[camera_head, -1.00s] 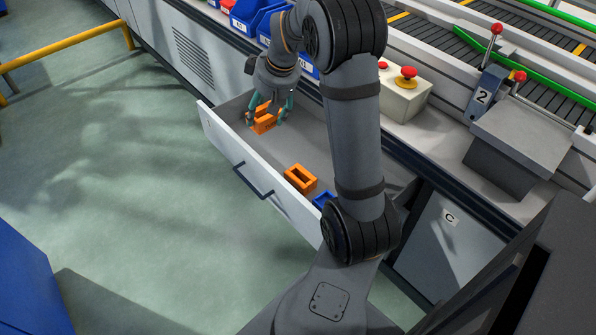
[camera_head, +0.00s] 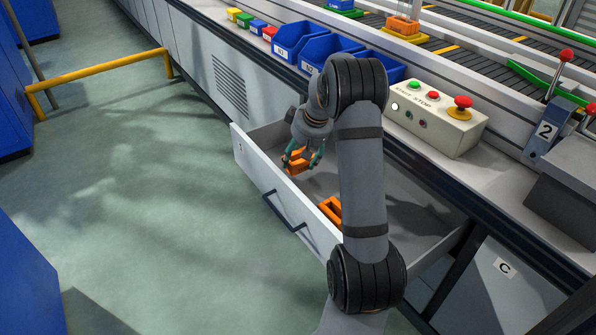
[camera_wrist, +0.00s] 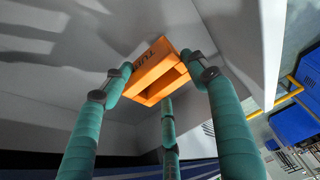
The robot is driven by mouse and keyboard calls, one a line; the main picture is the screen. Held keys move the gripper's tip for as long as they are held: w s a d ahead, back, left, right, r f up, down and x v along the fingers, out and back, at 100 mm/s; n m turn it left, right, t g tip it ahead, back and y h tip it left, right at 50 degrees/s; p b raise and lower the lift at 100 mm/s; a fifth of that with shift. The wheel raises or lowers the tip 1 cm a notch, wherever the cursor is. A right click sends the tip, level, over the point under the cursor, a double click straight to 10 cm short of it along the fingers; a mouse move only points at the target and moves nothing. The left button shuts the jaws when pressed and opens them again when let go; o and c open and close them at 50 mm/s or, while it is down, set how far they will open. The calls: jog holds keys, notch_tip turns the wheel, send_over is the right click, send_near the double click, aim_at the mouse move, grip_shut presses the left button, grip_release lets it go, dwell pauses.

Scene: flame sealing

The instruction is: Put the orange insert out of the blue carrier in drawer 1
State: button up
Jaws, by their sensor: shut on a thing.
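My gripper (camera_head: 303,160) is shut on an orange insert (camera_head: 294,164), a block with a rectangular opening. It holds the insert in the far-left end of the open drawer (camera_head: 252,167). In the wrist view the insert (camera_wrist: 153,70) sits between the teal fingers, with dark lettering on one face and the grey drawer floor beyond it. I cannot tell whether it touches the floor. A second orange piece (camera_head: 331,208) lies in the drawer, partly hidden by my arm.
Blue bins (camera_head: 300,55) and small coloured boxes (camera_head: 245,20) line the counter behind the drawer. A button box (camera_head: 435,118) stands to the right. The conveyor (camera_head: 480,50) runs behind. The drawer's handle (camera_head: 283,212) faces the open green floor.

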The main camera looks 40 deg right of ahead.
jog(key=shift+w+a+f, duration=0.25)
jog(key=shift+f, duration=0.1)
notch_tip(320, 180, down, 4)
jog(key=shift+r+b, duration=0.1)
jog(key=shift+b, duration=0.75)
jog(key=o, duration=1.3)
jog(key=p+v, duration=0.3)
jog(key=v, duration=0.9)
jog(key=shift+o, duration=0.4)
jog(key=shift+r, duration=0.1)
